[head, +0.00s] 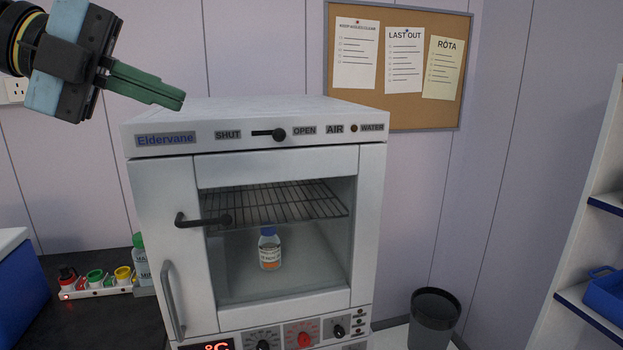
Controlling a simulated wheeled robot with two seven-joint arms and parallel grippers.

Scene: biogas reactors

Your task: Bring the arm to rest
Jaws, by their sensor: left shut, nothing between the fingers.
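My left gripper (180,101) comes in from the upper left. Its green fingers are shut with nothing between them, and they show in front of the wall, just above the top left of the white incubator (160,240). No contact with the incubator can be made out. The incubator's glass door looks closed, with a dark lever handle (200,220) at its left. Behind the glass, a small bottle (269,249) with a blue cap and orange contents stands upright below a wire shelf (290,203). My right gripper is not in view.
A dark bench (110,320) at lower left holds a strip of coloured knobs (95,283) and a green-capped bottle (143,262). A black bin (433,315) stands right of the incubator. Shelving (590,240) is at the far right. A cork board (397,110) hangs on the wall.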

